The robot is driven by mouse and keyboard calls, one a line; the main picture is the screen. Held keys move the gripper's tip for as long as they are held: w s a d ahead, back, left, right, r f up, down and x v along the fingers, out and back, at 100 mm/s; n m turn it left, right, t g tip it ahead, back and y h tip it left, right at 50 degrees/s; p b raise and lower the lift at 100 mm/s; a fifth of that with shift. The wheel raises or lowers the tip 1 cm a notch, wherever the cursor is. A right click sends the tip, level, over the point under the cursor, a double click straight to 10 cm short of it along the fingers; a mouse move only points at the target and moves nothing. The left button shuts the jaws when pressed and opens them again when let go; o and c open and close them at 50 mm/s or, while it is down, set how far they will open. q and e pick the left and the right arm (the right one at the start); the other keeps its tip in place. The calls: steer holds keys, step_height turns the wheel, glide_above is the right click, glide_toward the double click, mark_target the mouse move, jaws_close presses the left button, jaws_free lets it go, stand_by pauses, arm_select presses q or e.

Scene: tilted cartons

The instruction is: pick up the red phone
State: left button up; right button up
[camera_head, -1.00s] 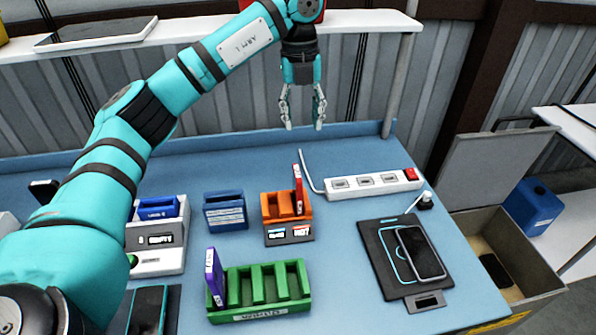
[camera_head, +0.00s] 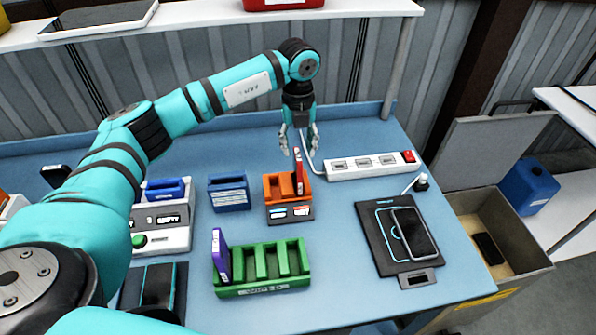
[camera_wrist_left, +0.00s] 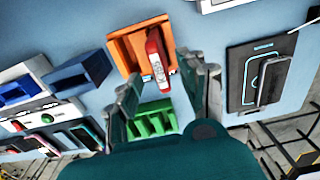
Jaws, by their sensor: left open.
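The red phone (camera_head: 298,170) stands upright in the right-hand part of an orange rack (camera_head: 277,187), its narrow edge showing. In the left wrist view the red phone (camera_wrist_left: 157,58) rises from the orange rack (camera_wrist_left: 126,47), between the lines of my fingers. My left gripper (camera_head: 299,146) is open and empty, pointing down just above and behind the red phone. In the left wrist view its two fingers (camera_wrist_left: 160,90) are spread apart, and the phone looks apart from both. My right gripper is not in view.
A green rack (camera_head: 262,286) holds a purple phone (camera_head: 220,256) in front. A white power strip (camera_head: 371,165) lies close on the right. A blue rack (camera_head: 228,193) stands left. A dark phone (camera_head: 414,233) lies on a black pad (camera_head: 377,228).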

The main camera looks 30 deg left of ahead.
mark_target(298, 154)
arm_select(q)
step_height(298, 154, down, 4)
steer(key=shift+s+r+p, duration=0.15)
steer(key=shift+r+p, duration=0.1)
steer(key=shift+p, duration=0.6)
steer(key=shift+f, duration=0.3)
jaws_close()
